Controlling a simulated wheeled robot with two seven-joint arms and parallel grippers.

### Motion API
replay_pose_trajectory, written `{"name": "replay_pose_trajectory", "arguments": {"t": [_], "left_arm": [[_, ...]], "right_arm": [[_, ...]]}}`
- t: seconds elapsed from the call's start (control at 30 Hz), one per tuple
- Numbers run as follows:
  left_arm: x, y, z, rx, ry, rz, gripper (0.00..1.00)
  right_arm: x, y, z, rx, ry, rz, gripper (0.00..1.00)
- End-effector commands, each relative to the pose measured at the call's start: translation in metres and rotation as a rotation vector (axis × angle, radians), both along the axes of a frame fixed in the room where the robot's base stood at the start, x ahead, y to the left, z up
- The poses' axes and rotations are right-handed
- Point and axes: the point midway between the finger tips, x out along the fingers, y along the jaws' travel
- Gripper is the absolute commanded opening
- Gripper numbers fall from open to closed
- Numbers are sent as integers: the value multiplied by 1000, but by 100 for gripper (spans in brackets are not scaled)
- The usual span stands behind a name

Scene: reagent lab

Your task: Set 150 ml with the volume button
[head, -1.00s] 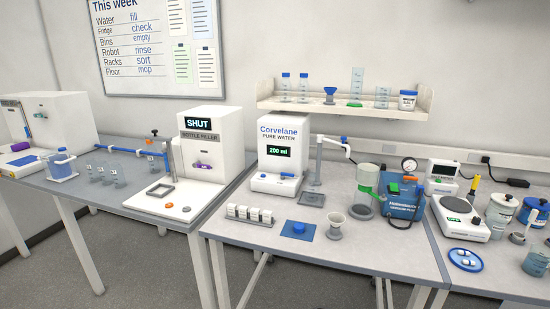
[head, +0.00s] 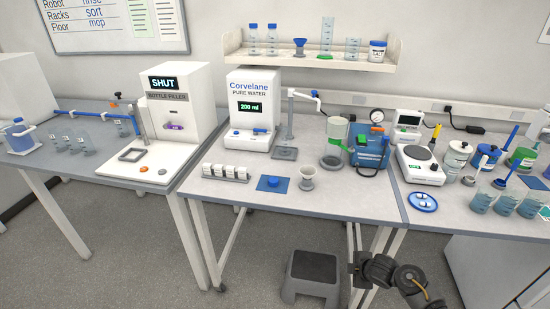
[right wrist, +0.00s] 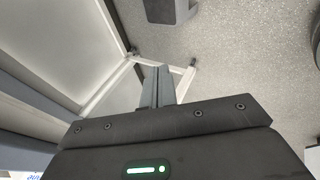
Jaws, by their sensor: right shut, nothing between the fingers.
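The Corvelane pure water dispenser (head: 253,90) stands at the back of the middle table, and its green display (head: 250,107) reads 200 ml. Its low front base (head: 248,141) carries small controls and a blue bar; I cannot make out which is the volume button. My right arm shows at the bottom right of the head view, below the table's front edge and well away from the dispenser. In the right wrist view my right gripper (right wrist: 158,84) is shut and empty, over the floor and table legs. My left gripper is out of view.
The bottle filler (head: 176,110) is at left. A step stool (head: 312,275) is on the floor.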

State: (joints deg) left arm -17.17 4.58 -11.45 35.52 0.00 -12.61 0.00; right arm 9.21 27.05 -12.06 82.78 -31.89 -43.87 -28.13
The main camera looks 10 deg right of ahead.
Motion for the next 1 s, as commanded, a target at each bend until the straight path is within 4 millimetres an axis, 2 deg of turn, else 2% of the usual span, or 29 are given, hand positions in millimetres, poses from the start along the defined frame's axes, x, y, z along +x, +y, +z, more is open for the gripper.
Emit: {"name": "replay_pose_trajectory", "arguments": {"t": [0.03, 0.1, 0.2, 0.33, 0.4, 0.57, 0.7, 0.83, 1.0], "left_arm": [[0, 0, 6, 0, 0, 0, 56], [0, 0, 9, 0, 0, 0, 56], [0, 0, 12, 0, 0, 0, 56], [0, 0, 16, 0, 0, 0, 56], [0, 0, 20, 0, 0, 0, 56], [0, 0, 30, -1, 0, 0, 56], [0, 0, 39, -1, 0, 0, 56], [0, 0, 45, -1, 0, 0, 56], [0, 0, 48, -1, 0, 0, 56]], "right_arm": [[15, -4, 34, -53, -39, 55, 0], [29, -8, 71, -128, -80, 126, 0], [42, -12, 116, -226, -130, 209, 0], [53, -18, 167, -349, -185, 297, 0], [63, -28, 192, -414, -205, 344, 0], [94, -68, 238, -529, -217, 468, 0], [113, -109, 287, -624, -216, 574, 0], [121, -141, 326, -685, -213, 652, 0], [122, -164, 354, -722, -209, 706, 0]]}}
